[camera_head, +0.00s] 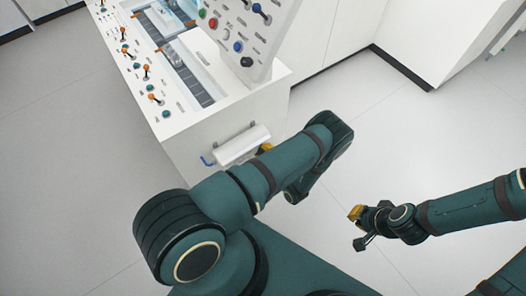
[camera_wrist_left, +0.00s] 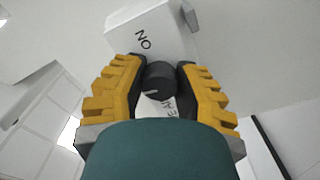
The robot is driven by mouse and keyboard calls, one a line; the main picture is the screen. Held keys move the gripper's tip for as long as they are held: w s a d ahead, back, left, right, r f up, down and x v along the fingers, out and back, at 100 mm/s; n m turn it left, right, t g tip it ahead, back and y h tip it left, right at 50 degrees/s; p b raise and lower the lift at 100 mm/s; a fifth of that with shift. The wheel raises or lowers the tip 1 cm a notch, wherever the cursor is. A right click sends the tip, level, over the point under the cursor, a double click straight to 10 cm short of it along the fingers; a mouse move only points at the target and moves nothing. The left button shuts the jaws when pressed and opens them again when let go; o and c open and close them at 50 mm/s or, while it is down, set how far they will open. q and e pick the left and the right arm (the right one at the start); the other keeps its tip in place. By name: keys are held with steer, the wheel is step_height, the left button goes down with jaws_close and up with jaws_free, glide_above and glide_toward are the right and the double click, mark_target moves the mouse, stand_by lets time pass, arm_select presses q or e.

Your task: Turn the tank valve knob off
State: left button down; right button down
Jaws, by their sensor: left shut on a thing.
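The black round valve knob (camera_wrist_left: 160,82) shows in the left wrist view, between the yellow-padded fingers of my left gripper (camera_wrist_left: 160,78). The gripper is shut on it. A pale mark shows on the knob's lower left. Above the knob is a white face with an upside-down "ON" label (camera_wrist_left: 143,39). A second label below it is partly hidden. In the head view the white tank (camera_head: 242,146) lies on the side of the white machine; my left arm hides the knob there. My right gripper (camera_head: 354,229) is open and empty, well right of the tank.
The white machine (camera_head: 205,137) carries a top deck with orange levers (camera_head: 147,72) and a raised panel (camera_head: 242,30) with coloured buttons. A blue hooked part (camera_head: 208,161) sits left of the tank. White cabinets stand behind. The floor around my right gripper is clear.

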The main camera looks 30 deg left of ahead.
arm_select(q)
steer(key=shift+n, duration=0.6)
steer(key=shift+w, duration=0.1)
steer(key=c, duration=0.6)
jaws_free()
steer(key=shift+c, duration=0.2)
steer(key=v, duration=1.2)
